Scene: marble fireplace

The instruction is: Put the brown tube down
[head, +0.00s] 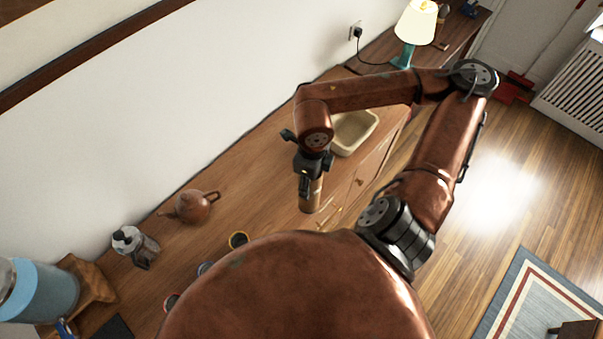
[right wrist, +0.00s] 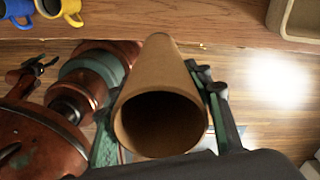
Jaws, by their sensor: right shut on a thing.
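The brown tube (head: 311,196) is a hollow cardboard-coloured cylinder, held by my right gripper (head: 313,178) over the front part of the long wooden cabinet top (head: 255,170). In the right wrist view the tube (right wrist: 160,62) shows its open near end, with a dark inside, between the gripper's two fingers. The right gripper is shut on it. In the head view the tube hangs below the gripper, about upright. I cannot tell whether its lower end touches the wood. My left gripper is not in view.
A beige tray (head: 372,122) stands behind the gripper, with a lit lamp (head: 415,25) farther back. Bare wood lies left of the tube. The cabinet's front edge is close.

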